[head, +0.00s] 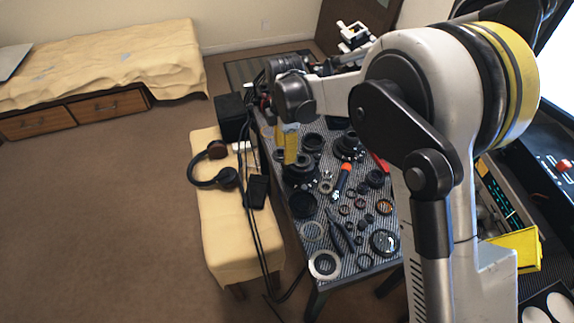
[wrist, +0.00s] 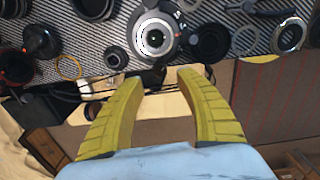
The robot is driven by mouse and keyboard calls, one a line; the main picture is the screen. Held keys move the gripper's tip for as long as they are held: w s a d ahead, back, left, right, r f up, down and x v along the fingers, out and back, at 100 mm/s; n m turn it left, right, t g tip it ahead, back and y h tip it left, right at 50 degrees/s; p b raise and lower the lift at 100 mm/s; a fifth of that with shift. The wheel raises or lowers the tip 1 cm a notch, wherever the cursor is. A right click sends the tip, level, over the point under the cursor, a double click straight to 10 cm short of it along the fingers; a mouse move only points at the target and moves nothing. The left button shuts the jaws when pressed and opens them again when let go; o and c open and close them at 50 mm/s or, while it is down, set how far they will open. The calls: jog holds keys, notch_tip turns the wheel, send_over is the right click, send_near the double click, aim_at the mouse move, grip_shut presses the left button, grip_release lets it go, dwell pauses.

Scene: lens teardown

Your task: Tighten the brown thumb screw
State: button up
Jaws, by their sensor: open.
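My gripper (wrist: 160,82) is open and empty. Its two yellow fingers stand wide apart in the wrist view, pointing at the edge of the table just short of a lens with a silver mount (wrist: 154,16). In the head view my gripper (head: 289,146) shows as a yellow shape over the left side of the table, by a dark lens barrel (head: 301,180). I cannot pick out a brown thumb screw for certain in either view. A small brownish ring (head: 384,206) lies at the right of the table; I cannot tell what it is.
The striped table mat (head: 328,207) is crowded with lens rings and barrels. An orange-handled screwdriver (head: 344,172) and dark pliers (head: 340,231) lie among them. A cream bench (head: 215,240) with headphones (head: 228,178) stands along the left side. Black cables hang between bench and table. The floor further left is clear.

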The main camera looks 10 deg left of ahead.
aim_at(285, 165)
notch_tip(285, 165, down, 6)
jog(key=shift+r+b, duration=0.2)
jog(key=shift+b, duration=0.65)
grip_shut()
